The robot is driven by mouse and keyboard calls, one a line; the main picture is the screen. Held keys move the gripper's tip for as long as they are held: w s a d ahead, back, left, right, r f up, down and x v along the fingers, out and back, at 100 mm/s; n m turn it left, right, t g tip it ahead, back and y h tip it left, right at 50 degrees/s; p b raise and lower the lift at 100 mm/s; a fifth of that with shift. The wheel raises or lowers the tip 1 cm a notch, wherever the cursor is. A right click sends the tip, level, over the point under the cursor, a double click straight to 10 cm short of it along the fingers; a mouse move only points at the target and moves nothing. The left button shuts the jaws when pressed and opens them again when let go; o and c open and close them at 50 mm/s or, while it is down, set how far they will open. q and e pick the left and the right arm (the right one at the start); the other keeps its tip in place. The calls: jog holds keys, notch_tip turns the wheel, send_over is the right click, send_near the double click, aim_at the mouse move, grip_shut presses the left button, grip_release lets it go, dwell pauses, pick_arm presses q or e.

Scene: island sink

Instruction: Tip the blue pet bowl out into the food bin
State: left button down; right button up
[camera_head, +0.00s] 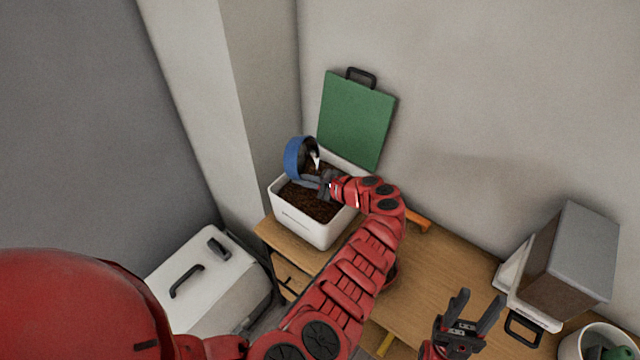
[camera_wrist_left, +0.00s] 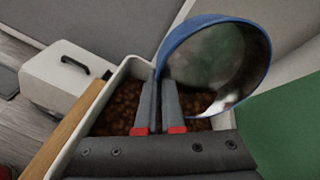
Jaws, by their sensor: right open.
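The blue pet bowl (camera_head: 293,160) is tipped steeply on its side above the food bin (camera_head: 322,235), a white open box filled with brown kibble. My left gripper (camera_head: 325,183) is shut on the bowl's rim, over the bin. In the left wrist view the fingers (camera_wrist_left: 160,103) pinch the near edge of the bowl (camera_wrist_left: 228,22). Its shiny metal inside shows, with no food visible in it. The bin (camera_wrist_left: 75,128) lies below, brown kibble between its walls. My right gripper (camera_head: 468,312) is open and empty over the front of the wooden counter.
A green lid (camera_head: 352,120) with a black handle leans on the wall behind the bin. A grey-and-brown dispenser (camera_head: 572,262) and a white container (camera_head: 595,345) stand at the right. A white handled box (camera_head: 205,280) sits lower left. The middle counter (camera_head: 435,268) has free room.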

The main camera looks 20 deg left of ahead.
pick_arm(q)
jog(key=shift+d+t+y+b, duration=0.2)
jog(key=shift+d+y+b, duration=0.35)
jog(key=shift+b, duration=1.1)
jog(key=shift+d+t+y+b, duration=0.2)
jog(key=shift+y+b, duration=0.55)
jog(key=shift+b, duration=0.9)
jog(key=shift+s+d+r+m+t+y+b, duration=0.1)
jog(key=shift+d+r+m+t+y+b, duration=0.2)
jog(key=shift+r+y+b, duration=0.8)
jog(key=shift+d+r+m+t+y+b, duration=0.25)
jog(key=shift+r+y+b, duration=0.45)
jog(key=shift+b, duration=0.75)
jog(key=shift+d+r+m+t+y+b, duration=0.2)
jog(key=shift+d+r+t+y+b, duration=0.1)
jog(key=shift+r+y+b, duration=0.45)
jog(key=shift+d+r+m+t+y+b, duration=0.2)
jog(key=shift+r+y+b, duration=0.35)
jog(key=shift+y+b, duration=0.4)
dwell(0.4)
